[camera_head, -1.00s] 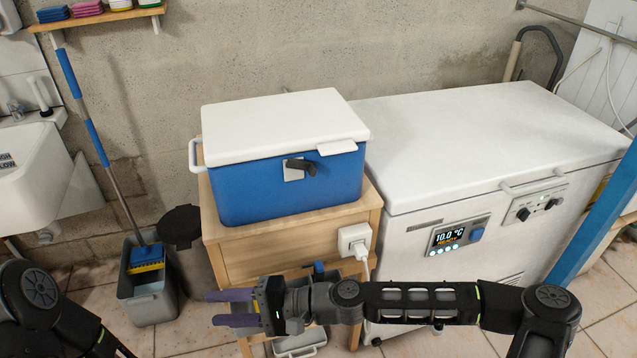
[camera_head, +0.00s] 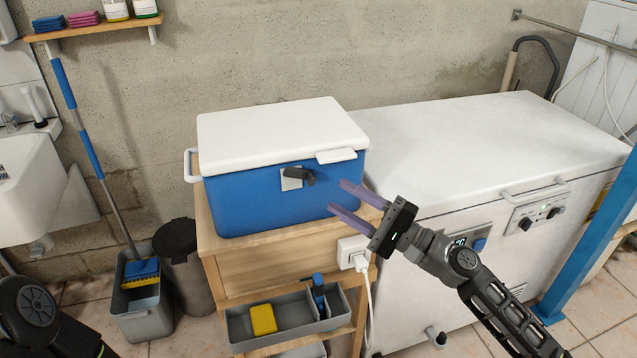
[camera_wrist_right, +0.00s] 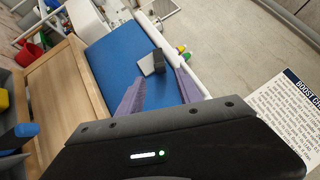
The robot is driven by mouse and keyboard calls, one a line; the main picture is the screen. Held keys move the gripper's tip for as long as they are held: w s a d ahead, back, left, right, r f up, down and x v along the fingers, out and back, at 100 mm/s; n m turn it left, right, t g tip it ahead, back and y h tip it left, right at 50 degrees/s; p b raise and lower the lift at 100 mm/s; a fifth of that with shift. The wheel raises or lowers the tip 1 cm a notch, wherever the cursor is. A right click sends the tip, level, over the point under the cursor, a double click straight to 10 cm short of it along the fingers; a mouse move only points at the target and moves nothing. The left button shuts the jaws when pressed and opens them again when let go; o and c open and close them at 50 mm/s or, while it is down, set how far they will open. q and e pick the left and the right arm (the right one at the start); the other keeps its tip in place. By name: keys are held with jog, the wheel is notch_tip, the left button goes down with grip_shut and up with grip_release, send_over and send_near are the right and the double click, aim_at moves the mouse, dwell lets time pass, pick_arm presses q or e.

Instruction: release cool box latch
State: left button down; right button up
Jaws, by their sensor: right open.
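The cool box (camera_head: 260,196) has a blue body and a white lid (camera_head: 280,133), which lies closed on it. It stands on a wooden stand. Its dark latch handle (camera_head: 301,176) sits on a pale plate on the front face and points to the right. My right gripper (camera_head: 337,196) is open and empty, with its purple fingers in front of the box's right part, pointing at the latch from the lower right. In the right wrist view the latch (camera_wrist_right: 158,60) shows ahead, beyond the fingertips, apart from them. My left arm shows at the lower left; its gripper is out of view.
A white chest freezer (camera_head: 480,150) stands close on the right. The wooden stand (camera_head: 245,268) carries a white socket (camera_head: 353,252) and a grey tray (camera_head: 240,325) with a yellow sponge (camera_head: 263,319). A blue post (camera_head: 590,245) rises at the right. A mop bucket (camera_head: 142,308) stands left.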

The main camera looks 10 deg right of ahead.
aim_at(300, 176)
jog(key=p+x, duration=0.1)
jog(key=x, duration=0.5)
jog(key=shift+w+a, duration=0.2)
jog(key=shift+a, duration=0.1)
jog(key=shift+c, duration=0.5)
grip_shut()
